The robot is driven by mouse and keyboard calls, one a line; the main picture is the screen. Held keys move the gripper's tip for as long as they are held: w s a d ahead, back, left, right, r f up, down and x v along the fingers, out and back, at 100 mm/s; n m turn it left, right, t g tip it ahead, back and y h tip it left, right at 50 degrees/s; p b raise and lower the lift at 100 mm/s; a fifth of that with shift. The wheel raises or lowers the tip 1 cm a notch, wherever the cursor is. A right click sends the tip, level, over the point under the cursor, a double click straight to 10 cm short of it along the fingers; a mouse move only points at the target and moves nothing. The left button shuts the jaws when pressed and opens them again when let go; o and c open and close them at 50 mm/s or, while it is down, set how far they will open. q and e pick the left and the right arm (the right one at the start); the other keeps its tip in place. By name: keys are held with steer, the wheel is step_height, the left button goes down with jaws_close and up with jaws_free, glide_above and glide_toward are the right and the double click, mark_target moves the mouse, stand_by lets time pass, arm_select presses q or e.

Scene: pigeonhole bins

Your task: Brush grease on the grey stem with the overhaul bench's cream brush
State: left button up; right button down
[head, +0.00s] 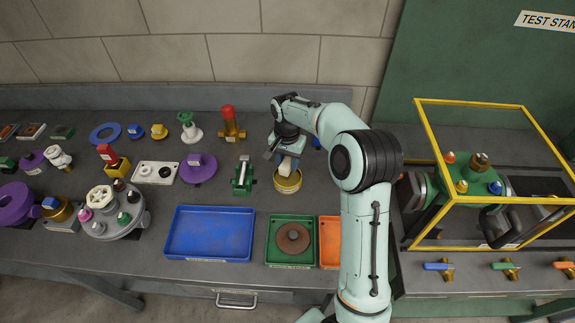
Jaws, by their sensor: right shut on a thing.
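My right gripper (284,151) is shut on the cream brush (287,166), which hangs below its fingers. The brush's lower end is at a round brass-coloured tin (288,184) with a pale inside, and I cannot tell whether it touches the contents. Just left of the tin, a grey stem (243,167) stands in a small green holder (242,184). It is apart from the brush. My left gripper is not in view.
A blue tray (209,254), a green tray (271,262) with a brown ring (293,238), and an orange tray (329,262) lie in front. Several valve parts crowd the left of the bench. A yellow-framed cage (409,240) stands right.

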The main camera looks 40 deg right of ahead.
mark_target(287, 161)
steer(key=shift+r, duration=2.05)
